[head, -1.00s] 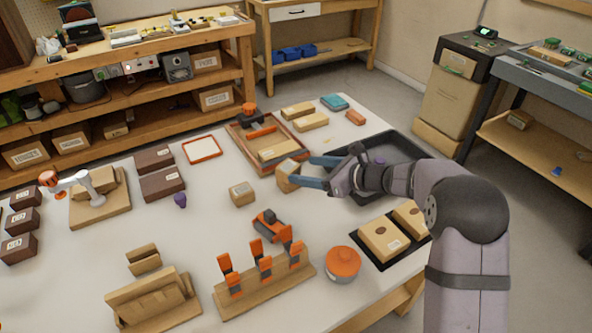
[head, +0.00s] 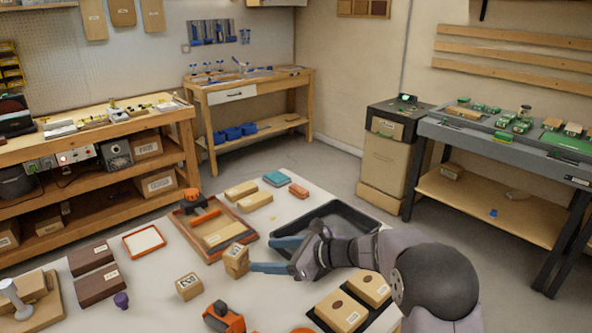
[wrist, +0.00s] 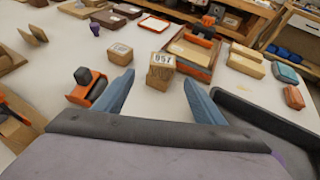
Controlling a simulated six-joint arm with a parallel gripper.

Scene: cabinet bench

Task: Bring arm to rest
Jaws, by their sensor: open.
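My gripper (head: 264,256) is low over the white table (head: 150,295), with its two blue fingers apart and nothing between them. A small cardboard box (head: 236,260) stands just beyond the fingertips. In the wrist view the box, labelled 957 (wrist: 161,72), shows past the gap between the fingers (wrist: 160,86). I cannot tell whether a finger touches it.
A black tray (head: 340,217) lies behind my gripper, and a wooden tray (head: 215,232) with a block and an orange-handled tool lies to the left. Another small box (head: 189,286) and an orange tool (head: 223,318) are nearby. Boxes on a black mat (head: 352,300) lie below my arm.

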